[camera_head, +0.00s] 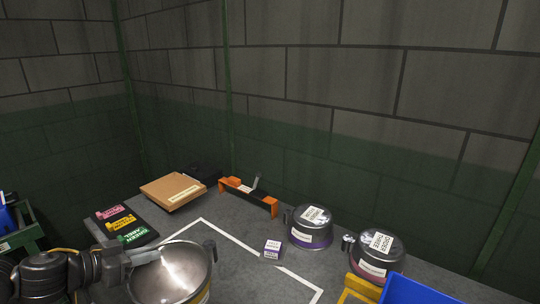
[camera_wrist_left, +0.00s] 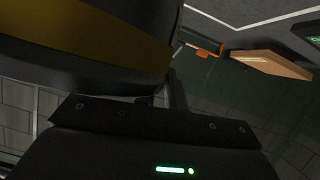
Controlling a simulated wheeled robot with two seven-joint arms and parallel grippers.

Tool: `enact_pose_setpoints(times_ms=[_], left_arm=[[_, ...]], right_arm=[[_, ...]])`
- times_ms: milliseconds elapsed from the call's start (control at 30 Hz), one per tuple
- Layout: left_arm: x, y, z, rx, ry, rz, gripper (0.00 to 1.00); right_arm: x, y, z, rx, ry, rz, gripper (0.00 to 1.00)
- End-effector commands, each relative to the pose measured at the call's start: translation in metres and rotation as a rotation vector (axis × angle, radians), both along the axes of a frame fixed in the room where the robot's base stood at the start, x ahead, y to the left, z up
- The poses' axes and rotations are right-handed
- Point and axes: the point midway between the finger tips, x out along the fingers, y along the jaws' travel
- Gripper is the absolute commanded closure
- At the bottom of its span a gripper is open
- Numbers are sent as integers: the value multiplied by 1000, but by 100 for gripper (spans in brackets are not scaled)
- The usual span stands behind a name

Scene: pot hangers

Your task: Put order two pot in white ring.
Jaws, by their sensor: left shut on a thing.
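A large shiny steel pot (camera_head: 172,274) is at the front left in the head view, with a dark handle on its right side and part of a yellow band low down. My left gripper (camera_head: 143,258) is shut on this pot at its left side. No order label shows on it. In the left wrist view the pot (camera_wrist_left: 100,35) fills the upper left, dark with a yellow band. White lines (camera_head: 245,243) mark an outline on the grey table, partly hidden by the pot; I cannot make out a ring shape. My right gripper is out of view.
A purple-banded pot (camera_head: 311,228) and a pot labelled order three (camera_head: 376,258) stand at right, near a blue bin (camera_head: 415,291).

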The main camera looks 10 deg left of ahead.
Motion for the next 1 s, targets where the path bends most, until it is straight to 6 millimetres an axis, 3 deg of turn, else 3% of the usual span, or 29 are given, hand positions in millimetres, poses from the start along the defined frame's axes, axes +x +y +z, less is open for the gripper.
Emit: enact_pose_setpoints(times_ms=[233,600,833,1000], left_arm=[[-17,-4,-29,-11,5,-80,100],[-45,-63,-63,-14,-11,-295,100],[-49,-101,-62,-8,-11,-351,100],[-45,-117,-54,-2,-6,-347,100]], right_arm=[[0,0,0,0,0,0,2],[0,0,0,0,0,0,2],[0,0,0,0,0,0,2],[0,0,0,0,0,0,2]])
